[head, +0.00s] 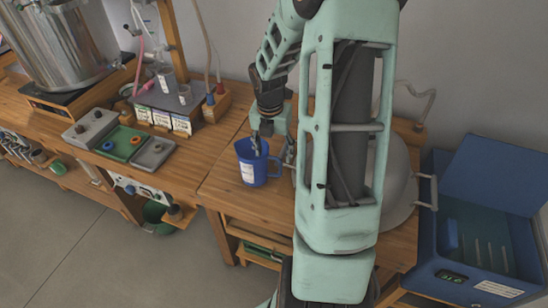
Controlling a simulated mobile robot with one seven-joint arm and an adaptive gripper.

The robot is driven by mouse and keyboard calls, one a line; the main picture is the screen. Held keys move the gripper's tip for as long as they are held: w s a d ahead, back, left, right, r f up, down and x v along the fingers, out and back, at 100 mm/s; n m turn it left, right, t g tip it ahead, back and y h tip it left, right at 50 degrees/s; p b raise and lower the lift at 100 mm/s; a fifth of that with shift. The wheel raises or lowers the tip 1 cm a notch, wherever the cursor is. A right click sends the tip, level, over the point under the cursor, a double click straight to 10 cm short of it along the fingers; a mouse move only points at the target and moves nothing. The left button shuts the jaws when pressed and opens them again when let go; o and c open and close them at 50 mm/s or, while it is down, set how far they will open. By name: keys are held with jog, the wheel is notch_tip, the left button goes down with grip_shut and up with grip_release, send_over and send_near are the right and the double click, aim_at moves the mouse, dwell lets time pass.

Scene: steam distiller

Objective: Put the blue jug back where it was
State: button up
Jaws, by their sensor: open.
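The blue jug (246,172) stands upright on the wooden table in the head view, left of my large arm link. It has a white label on its front and a handle on its right side. My gripper (273,152) is just above and at the jug's right side, with its fingers pointing down near the rim and handle. It is open, one finger by the jug's rim and the other further right. Whether a finger touches the jug cannot be told.
A green tray (118,156) with grey blocks beside it lies on the left bench. A steel vessel (62,45) stands at the back left. A blue open-lidded box (478,262) is at the right. A grey rounded vessel (402,180) is partly hidden behind my arm. The table's front left is clear.

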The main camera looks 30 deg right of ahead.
notch_tip(320, 180, up, 8)
jog(key=shift+s+a+p, duration=0.3)
jog(key=shift+s+a, duration=0.05)
jog(key=shift+a, duration=0.05)
jog(key=shift+w+f, duration=0.1)
jog(key=shift+w, duration=0.05)
